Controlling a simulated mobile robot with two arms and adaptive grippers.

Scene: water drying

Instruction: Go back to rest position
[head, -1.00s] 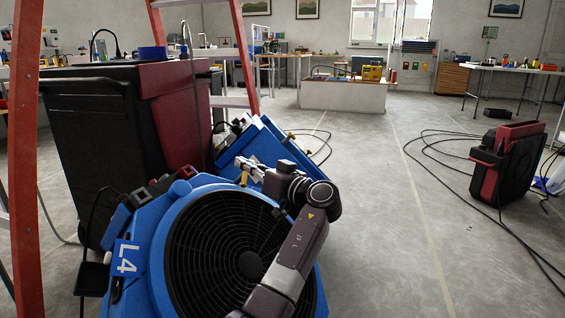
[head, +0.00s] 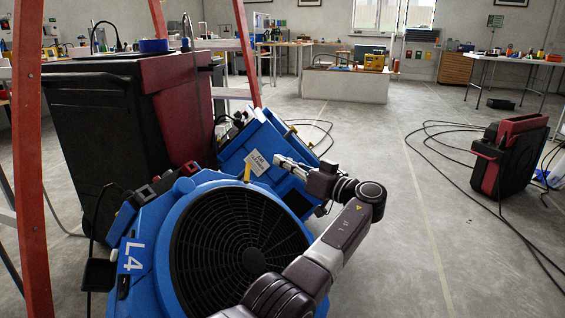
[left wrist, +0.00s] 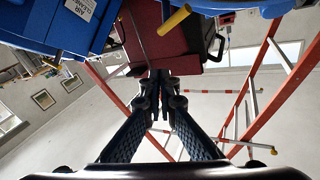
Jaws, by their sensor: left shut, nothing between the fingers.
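My left gripper (head: 280,160) is shut and empty. In the head view it is just in front of the blue air cleaner box (head: 268,143), right of the yellow lever (head: 247,170) on the blue fan unit. That unit, marked L4 (head: 190,235), has a round black grille and stands close in front of me. In the left wrist view the gripper's fingers (left wrist: 160,80) meet at their tips with no object between them. The labelled blue box (left wrist: 50,25) also shows there, at the upper left. My right gripper is in neither view.
A black and dark red bin-like unit (head: 105,130) stands behind the fan, beside an orange ladder (head: 30,150). A red and black case (head: 510,155) stands at the right, with cables (head: 440,140) on the floor. The floor (head: 400,240) right of my arm is mostly clear.

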